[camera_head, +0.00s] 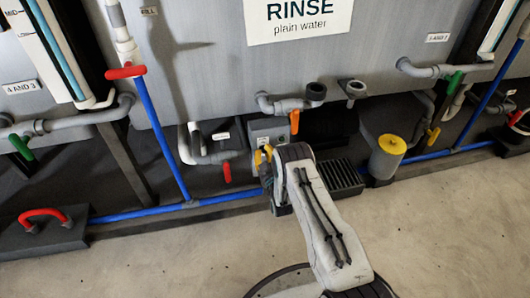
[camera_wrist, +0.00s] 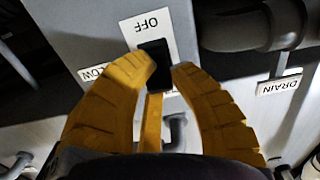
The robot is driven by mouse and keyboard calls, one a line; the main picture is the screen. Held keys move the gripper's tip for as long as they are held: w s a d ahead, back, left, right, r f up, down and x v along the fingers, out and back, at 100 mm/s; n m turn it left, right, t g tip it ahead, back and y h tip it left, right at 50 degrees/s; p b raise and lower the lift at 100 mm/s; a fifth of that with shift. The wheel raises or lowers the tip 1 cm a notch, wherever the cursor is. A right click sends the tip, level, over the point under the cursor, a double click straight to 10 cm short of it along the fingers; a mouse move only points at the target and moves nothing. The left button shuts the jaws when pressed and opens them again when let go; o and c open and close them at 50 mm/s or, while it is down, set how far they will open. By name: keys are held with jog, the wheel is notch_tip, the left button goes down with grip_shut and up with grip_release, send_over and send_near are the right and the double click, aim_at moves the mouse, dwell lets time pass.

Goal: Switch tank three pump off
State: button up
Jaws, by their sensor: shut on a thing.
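A grey pump box (camera_head: 268,128) stands low under the tank with the RINSE sign (camera_head: 300,14). In the wrist view a black switch (camera_wrist: 154,50) sits on a white plate (camera_wrist: 147,23) whose OFF label reads upside down. My gripper (camera_wrist: 163,70) has its yellow fingertips at either side of the switch and is shut on it. In the head view my gripper (camera_head: 264,156) is at the front of the pump box, partly hidden by my arm. The switch itself is hidden there. I cannot tell its exact tilt.
A red-handled valve (camera_head: 227,172) hangs left of the pump box, an orange handle (camera_head: 294,121) above it. A yellow-topped canister (camera_head: 388,152) stands to the right. Blue pipe (camera_head: 145,212) runs along the floor edge. A DRAIN label (camera_wrist: 280,84) shows under dark pipework. The front floor is clear.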

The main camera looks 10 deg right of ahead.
jog(key=shift+d, duration=0.1)
grip_shut()
jog(key=shift+f+t, duration=0.25)
jog(key=shift+t, duration=0.35)
jog(key=shift+f+t, duration=0.2)
jog(key=shift+t, duration=0.7)
jog(key=shift+f+t, duration=0.2)
jog(key=shift+t, duration=0.7)
jog(key=shift+d+t, duration=0.15)
jog(key=shift+t, duration=0.25)
jog(key=o, duration=0.9)
grip_release()
jog(key=shift+s, duration=0.1)
jog(key=shift+c, duration=0.2)
jog(key=shift+s+f, duration=0.1)
jog(key=shift+f, duration=0.05)
